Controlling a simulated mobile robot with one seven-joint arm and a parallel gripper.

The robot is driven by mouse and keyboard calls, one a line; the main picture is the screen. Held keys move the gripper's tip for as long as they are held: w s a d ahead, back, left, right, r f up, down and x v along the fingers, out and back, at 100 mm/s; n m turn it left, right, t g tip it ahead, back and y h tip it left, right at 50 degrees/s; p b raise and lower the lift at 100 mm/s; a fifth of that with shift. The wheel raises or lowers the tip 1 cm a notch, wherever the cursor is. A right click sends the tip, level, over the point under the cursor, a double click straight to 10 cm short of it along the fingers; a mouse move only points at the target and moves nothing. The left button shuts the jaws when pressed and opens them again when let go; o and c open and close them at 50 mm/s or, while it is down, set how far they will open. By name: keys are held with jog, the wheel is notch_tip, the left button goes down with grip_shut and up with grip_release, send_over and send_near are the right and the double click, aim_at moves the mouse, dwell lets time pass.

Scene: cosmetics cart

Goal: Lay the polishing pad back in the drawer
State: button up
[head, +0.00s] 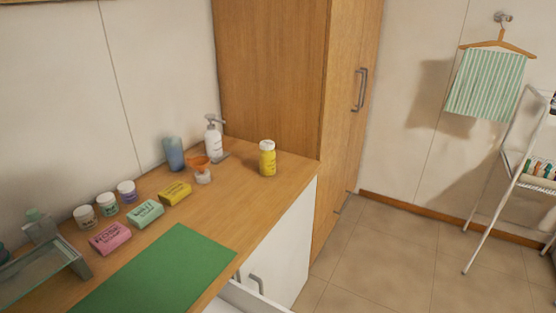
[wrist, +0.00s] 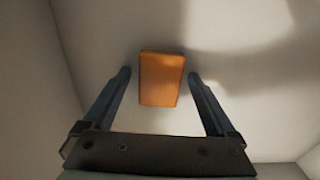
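An orange rectangular block, which looks like the polishing pad (wrist: 161,90), lies on a pale floor with pale walls around it in the wrist view. This looks like the inside of the drawer (wrist: 230,60). My gripper (wrist: 159,75) is open, with one finger to each side of the pad and a gap on both sides. I cannot tell how far the fingertips are above the floor. In the head view the drawer (head: 248,299) is pulled out at the bottom edge, its inside mostly hidden. My gripper and the pad do not show there.
The wooden counter (head: 240,190) above holds a green mat (head: 160,270), several soap boxes, jars, a pump bottle (head: 213,137) and a yellow bottle (head: 267,159). A tall wooden cabinet (head: 270,70) stands behind. Tiled floor (head: 400,250) is open at right, beside a white rack (head: 510,170).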

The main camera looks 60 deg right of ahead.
notch_tip(320, 180, up, 12)
jog(key=p, duration=0.2)
jog(key=w+d+r+n+t+h, duration=0.25)
jog(key=w+r+n+t, duration=0.3)
jog(key=w+r, duration=1.05)
jog(key=w+a+r+n+t, duration=0.1)
jog(key=w+a+r+t, duration=0.2)
jog(key=r, duration=0.4)
jog(key=w+a+r+n+t+h, duration=0.1)
jog(key=w+r+n+t, duration=0.2)
jog(key=r, duration=0.5)
jog(key=w+a+r+t, duration=0.2)
jog(key=w+r+t, duration=0.1)
jog(key=w+r, duration=0.3)
jog(key=s+a+r+n+t, duration=0.2)
jog(key=a+r+t, duration=0.25)
jog(key=r, duration=0.75)
jog(key=s+a+r+n+t, duration=0.25)
jog(key=a+r, duration=0.25)
jog(key=r, duration=0.7)
jog(key=s+a+r+n+t+y, duration=0.1)
jog(key=s+a+r+t+y, duration=0.1)
jog(key=r, duration=0.4)
jog(key=s+a+r+n+t+y, duration=0.1)
jog(key=s+a+r+n+t, duration=0.1)
jog(key=s+r, duration=0.4)
jog(key=shift+s+a+t+y, duration=0.35)
jog(key=shift+s+a+t, duration=0.15)
jog(key=shift+t, duration=0.45)
